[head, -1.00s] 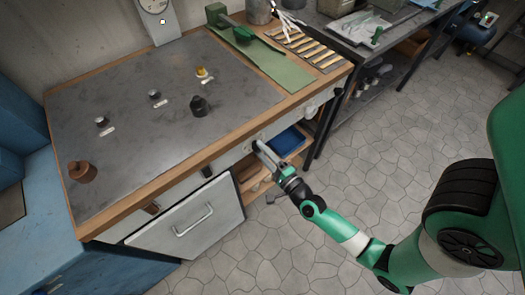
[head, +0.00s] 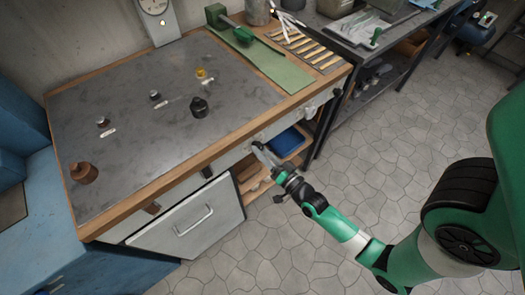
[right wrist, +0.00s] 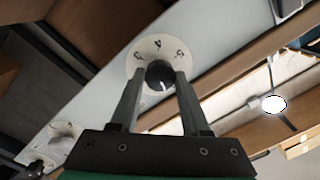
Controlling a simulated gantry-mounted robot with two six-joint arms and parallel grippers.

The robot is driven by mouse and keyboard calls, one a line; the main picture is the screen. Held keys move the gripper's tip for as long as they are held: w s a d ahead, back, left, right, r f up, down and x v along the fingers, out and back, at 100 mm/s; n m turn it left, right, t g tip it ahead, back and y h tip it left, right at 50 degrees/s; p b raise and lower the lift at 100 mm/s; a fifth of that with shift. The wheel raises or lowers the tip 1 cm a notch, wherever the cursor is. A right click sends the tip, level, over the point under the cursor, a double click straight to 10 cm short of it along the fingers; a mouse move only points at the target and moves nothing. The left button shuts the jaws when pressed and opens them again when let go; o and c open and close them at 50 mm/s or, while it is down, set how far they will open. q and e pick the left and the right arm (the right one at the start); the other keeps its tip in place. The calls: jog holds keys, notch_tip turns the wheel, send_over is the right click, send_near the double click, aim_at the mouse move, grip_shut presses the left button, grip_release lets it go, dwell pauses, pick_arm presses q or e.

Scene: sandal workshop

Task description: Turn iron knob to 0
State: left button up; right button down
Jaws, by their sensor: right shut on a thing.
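The black knob (right wrist: 158,77) sits in the middle of a round white dial (right wrist: 136,63) on the bench's pale front panel. Several digits, including a 4 and a 5, show around the dial's rim. My right gripper (right wrist: 159,84) is shut on the knob, one finger on each side of it. Which digit the knob points to cannot be told. In the head view my right gripper (head: 260,150) reaches the front panel below the bench edge and covers most of the knob there. My left gripper is not in view.
A pale hinged door (head: 190,222) tilts out below. A blue bin (head: 287,141) sits on the lower shelf. The floor is clear.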

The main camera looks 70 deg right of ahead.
jog(key=shift+n+p, duration=0.35)
jog(key=shift+n, duration=1.35)
jog(key=shift+c, duration=1.8)
grip_release()
jog(key=p+v, duration=0.2)
jog(key=v, duration=0.9)
jog(key=shift+s, duration=0.25)
jog(key=shift+a, duration=0.15)
